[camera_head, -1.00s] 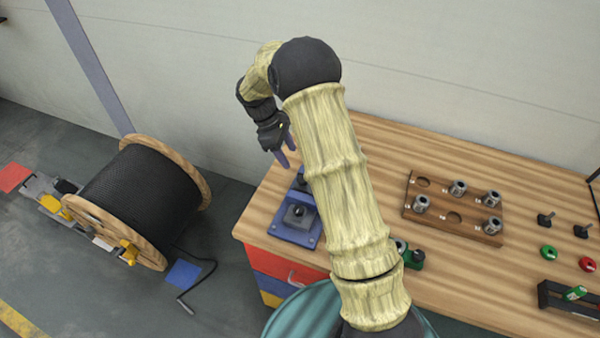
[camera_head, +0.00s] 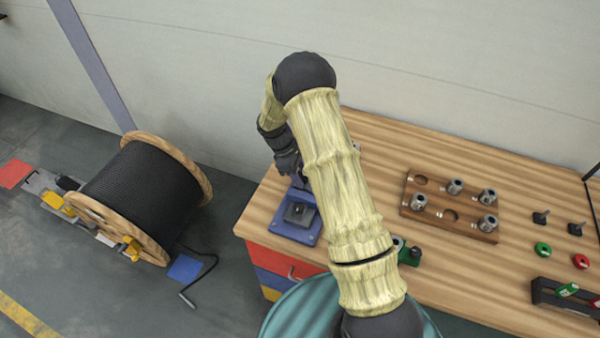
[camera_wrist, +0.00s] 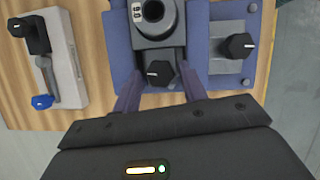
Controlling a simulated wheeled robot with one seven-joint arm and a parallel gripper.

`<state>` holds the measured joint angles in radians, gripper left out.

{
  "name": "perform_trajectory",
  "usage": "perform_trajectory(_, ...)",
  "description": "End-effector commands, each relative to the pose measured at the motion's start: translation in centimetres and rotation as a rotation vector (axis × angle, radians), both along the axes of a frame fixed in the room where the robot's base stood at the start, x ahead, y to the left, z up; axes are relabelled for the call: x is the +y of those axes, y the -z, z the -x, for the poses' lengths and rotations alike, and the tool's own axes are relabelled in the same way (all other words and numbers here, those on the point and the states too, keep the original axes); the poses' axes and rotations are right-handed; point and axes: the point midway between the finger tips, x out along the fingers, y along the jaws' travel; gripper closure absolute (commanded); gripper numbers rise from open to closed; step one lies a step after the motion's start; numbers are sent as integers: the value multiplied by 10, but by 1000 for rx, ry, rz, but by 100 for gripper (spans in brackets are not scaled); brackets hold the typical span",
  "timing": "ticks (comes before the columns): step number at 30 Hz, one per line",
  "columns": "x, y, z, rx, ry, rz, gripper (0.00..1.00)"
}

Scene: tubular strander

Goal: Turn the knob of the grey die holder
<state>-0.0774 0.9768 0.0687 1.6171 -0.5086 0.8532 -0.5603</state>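In the wrist view, a dark grey die holder (camera_wrist: 173,55) stands on a blue base, with a round ring-shaped part (camera_wrist: 157,17) at the top of the picture. Its black knob (camera_wrist: 159,73) lies between the two fingers of my gripper (camera_wrist: 160,76). The gripper is open, with a finger on each side and a visible gap to the knob. In the head view, the blue base (camera_head: 284,227) is at the table's left end; my arm hides the fingers and that knob.
A second black knob (camera_wrist: 240,46) sits on a grey plate right of the holder. A light grey fixture (camera_wrist: 64,60) with a blue knob (camera_wrist: 42,102) stands to the left. In the head view, a wooden rack (camera_head: 423,215) holds metal parts; a cable reel (camera_head: 130,196) stands left.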

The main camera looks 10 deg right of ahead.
Motion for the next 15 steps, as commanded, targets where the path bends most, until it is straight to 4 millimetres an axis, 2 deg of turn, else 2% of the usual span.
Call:
perform_trajectory(1,0,0,0,0,0,0,68)
perform_trajectory(5,0,0,0,0,0,0,93)
perform_trajectory(8,0,0,0,-1,-6,0,93)
perform_trajectory(15,1,0,0,-2,-137,-1,93)
